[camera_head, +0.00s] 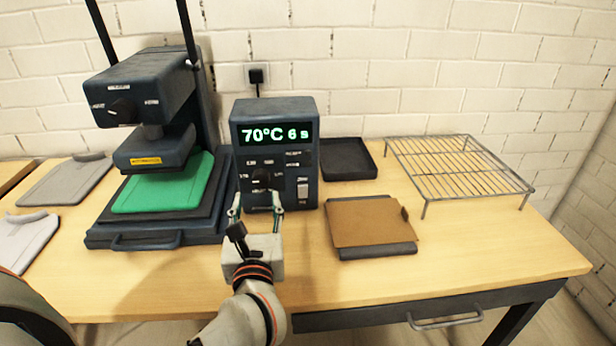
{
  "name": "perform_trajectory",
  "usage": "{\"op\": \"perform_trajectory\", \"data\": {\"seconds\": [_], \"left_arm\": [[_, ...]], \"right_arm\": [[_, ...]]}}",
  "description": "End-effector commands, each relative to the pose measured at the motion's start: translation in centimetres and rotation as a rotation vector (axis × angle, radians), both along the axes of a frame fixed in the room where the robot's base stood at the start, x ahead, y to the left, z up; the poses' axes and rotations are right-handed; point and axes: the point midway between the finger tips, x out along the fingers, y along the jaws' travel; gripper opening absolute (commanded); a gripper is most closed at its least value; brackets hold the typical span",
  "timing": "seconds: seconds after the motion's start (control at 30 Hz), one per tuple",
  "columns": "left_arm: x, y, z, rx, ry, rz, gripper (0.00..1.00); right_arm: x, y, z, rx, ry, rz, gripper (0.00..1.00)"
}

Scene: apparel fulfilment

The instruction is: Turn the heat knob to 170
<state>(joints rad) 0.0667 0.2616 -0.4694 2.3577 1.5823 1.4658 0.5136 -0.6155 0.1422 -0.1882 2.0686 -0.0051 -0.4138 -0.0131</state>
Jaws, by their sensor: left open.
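The control box (297,165) is dark blue and stands on the table beside the heat press. Its lit green display (275,134) reads 70°C and 6 s. A dark round knob (262,178) sits on its front panel below the display, with small white marks around it; the marks are too small to read. My left gripper (256,207) is open in front of the box, its two fingers pointing at the panel just below the knob, one to each side. Whether a finger touches the panel is unclear. My right gripper is not in view.
The heat press (140,85) stands left of the box, with a green cloth (165,185) on its lower plate. To the right are a black tray (347,158), a brown sheet on a dark board (375,251) and a wire rack (460,168). The table's front right is clear.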

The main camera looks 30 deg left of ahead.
Motion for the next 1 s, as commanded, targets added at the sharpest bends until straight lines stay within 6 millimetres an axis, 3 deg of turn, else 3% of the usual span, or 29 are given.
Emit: {"op": "perform_trajectory", "data": {"seconds": [0.17, 0.6, 1.0], "left_arm": [[0.9, 0.3, -0.4, -0.037, 0.004, -0.005, 0.44], [6.0, 3.5, -0.4, -0.03, 0.005, -0.004, 0.44], [6.8, 4.0, -0.4, -0.032, 0.005, -0.004, 0.44]], "right_arm": [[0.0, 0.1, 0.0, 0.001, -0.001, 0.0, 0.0], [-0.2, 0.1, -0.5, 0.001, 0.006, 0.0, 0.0], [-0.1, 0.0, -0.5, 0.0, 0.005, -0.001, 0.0]]}}
